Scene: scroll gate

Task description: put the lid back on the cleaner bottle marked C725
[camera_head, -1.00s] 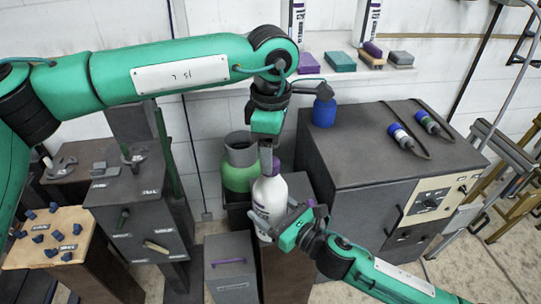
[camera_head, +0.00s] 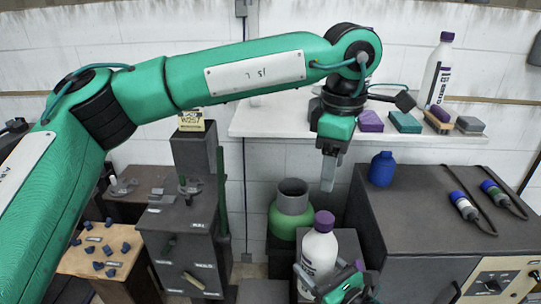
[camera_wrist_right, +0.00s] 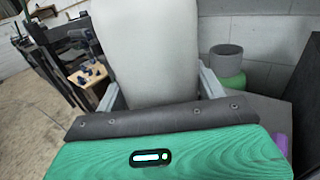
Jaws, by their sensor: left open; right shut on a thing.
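A white bottle (camera_head: 318,252) stands upright at the lower centre of the head view, with a purple lid (camera_head: 324,221) on its top. I cannot tell how firmly the lid sits, and no C725 marking is legible. My right gripper (camera_head: 332,282) is shut around the bottle's body; the bottle's pale side (camera_wrist_right: 145,50) fills the middle of the right wrist view between the fingers. My left gripper (camera_head: 328,184) points down above the lid, open and empty, with a gap between its fingertips and the lid.
A green jar with a grey collar (camera_head: 291,208) stands just behind the bottle. A dark cabinet (camera_head: 415,220) with a blue bottle (camera_head: 382,169) on it is at right. Another white bottle (camera_head: 436,72) and several coloured blocks are on the wall shelf (camera_head: 270,125). Grey drawers (camera_head: 185,245) stand left.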

